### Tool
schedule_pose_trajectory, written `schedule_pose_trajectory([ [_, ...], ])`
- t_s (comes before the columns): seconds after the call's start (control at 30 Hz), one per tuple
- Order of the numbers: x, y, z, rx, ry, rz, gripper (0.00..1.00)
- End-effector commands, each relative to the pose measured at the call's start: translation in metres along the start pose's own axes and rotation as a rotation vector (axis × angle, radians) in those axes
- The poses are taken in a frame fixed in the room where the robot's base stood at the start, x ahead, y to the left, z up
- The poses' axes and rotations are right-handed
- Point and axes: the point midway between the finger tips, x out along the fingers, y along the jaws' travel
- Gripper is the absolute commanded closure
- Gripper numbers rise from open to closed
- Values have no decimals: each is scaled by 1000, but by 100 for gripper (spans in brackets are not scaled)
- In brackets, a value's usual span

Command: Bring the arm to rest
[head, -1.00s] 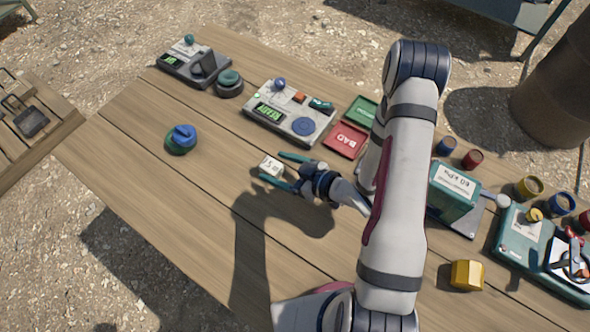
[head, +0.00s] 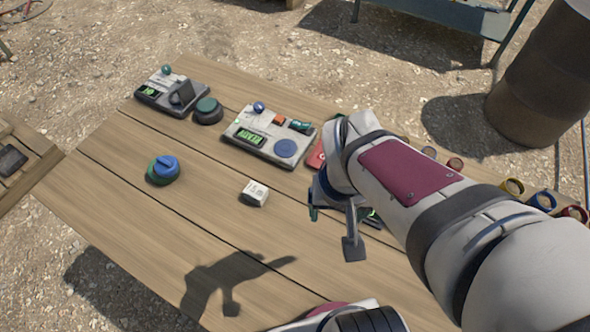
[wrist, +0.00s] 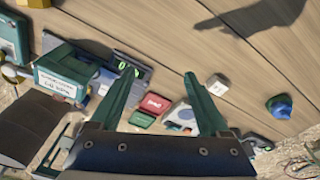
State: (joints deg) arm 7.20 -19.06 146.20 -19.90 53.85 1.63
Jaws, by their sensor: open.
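My gripper (wrist: 158,85) is open and empty, with its two green fingers spread in the wrist view. In the head view my arm reaches in from the lower right, and the gripper is raised above the table, mostly hidden behind my wrist. A small white block with dark print (head: 254,194) stands on the wooden table (head: 130,195), apart from the gripper. It also shows in the wrist view (wrist: 217,85), right of the fingers.
A device with a lit green display (head: 268,137) and another such device (head: 170,92) stand along the far edge. A blue-and-green knob-like object (head: 163,170) sits to the left. Teal box (wrist: 62,77), red tray (wrist: 154,104) and green tray (wrist: 141,119) are below me. The front left table is clear.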

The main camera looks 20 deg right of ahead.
Motion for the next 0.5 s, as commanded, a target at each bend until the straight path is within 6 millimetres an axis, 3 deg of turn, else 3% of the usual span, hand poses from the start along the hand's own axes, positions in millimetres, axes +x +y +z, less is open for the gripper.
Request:
schedule_pose_trajectory([
  [0.1,-32,-34,56,107,-135,-119,21],
  [0.2,-45,-46,79,143,-204,-169,21],
  [0.5,-47,-48,83,151,-219,-174,21],
])
